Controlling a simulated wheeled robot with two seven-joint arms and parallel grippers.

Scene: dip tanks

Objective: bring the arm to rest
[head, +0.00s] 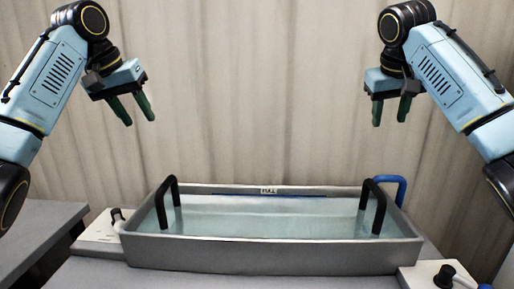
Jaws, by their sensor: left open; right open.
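My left gripper (133,110) is raised at the upper left, with two dark green fingers spread apart and nothing between them. My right gripper (391,112) is raised at the upper right, also open and empty. Both hang well above the tank and touch nothing. My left arm (50,75) comes in from the left edge and my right arm (455,80) from the right edge.
A grey metal tank (270,258) holds clear liquid, with a black handle (160,206) at left, another (379,208) at right and a "FULL" label (268,190). A blue pipe (403,184) stands behind.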

